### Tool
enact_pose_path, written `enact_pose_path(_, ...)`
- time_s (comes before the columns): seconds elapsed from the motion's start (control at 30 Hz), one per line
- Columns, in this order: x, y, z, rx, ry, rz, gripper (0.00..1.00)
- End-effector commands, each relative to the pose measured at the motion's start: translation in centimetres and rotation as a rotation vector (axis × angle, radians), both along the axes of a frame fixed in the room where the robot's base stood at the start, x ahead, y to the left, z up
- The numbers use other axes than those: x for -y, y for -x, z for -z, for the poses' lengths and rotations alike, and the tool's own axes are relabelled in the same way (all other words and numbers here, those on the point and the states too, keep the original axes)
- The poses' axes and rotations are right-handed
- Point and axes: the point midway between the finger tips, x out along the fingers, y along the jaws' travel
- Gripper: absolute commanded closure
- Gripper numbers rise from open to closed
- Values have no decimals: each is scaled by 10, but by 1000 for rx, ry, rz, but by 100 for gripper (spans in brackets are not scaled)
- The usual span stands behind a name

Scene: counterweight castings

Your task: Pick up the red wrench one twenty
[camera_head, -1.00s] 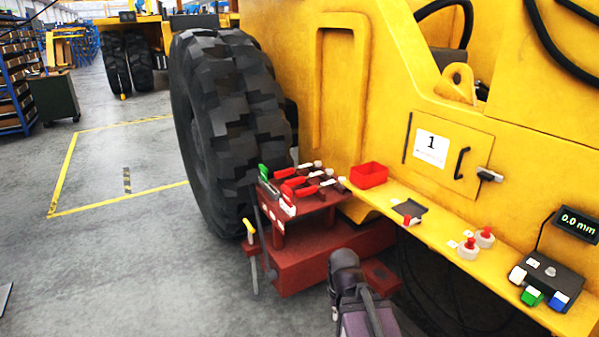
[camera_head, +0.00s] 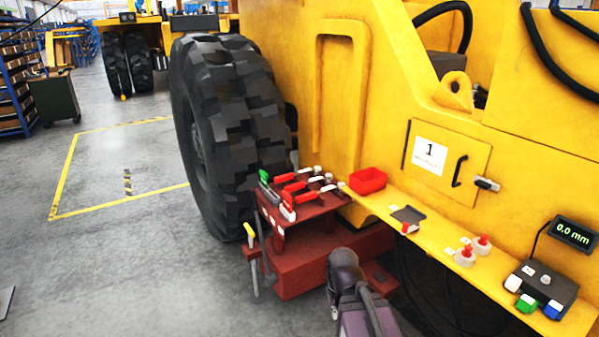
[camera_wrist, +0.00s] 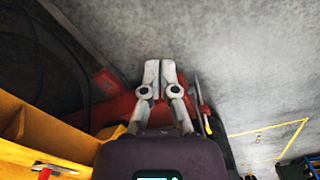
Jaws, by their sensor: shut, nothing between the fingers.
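Several red-handled tools (camera_head: 296,187) lie side by side on the top of a dark red stand (camera_head: 310,212) beside the big tyre. I cannot read any size marks, so I cannot tell which one is the red wrench one twenty. My gripper (camera_wrist: 160,72) shows in the wrist view with its two fingers together and nothing between them. Behind the fingers are a red part of the stand and the grey floor. In the head view my arm is low in the middle, in front of the stand, and my fingertips cannot be made out.
A green-handled tool (camera_head: 264,176) lies at the stand's left end. A red bin (camera_head: 368,180), a dark pad (camera_head: 408,214), red-topped white containers (camera_head: 465,255) and a button box (camera_head: 541,285) are on the yellow ledge. The tyre (camera_head: 225,130) stands left.

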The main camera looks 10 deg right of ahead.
Motion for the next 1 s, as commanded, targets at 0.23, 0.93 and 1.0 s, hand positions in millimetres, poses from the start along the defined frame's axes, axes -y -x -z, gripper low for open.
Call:
enact_pose_path(0.23, 0, 0, -41, 0, 1, 0, 100)
enact_pose_path(0.93, 0, 0, -49, 0, 1, 0, 43)
enact_pose_path(1.0, 0, 0, -49, 0, 1, 0, 43)
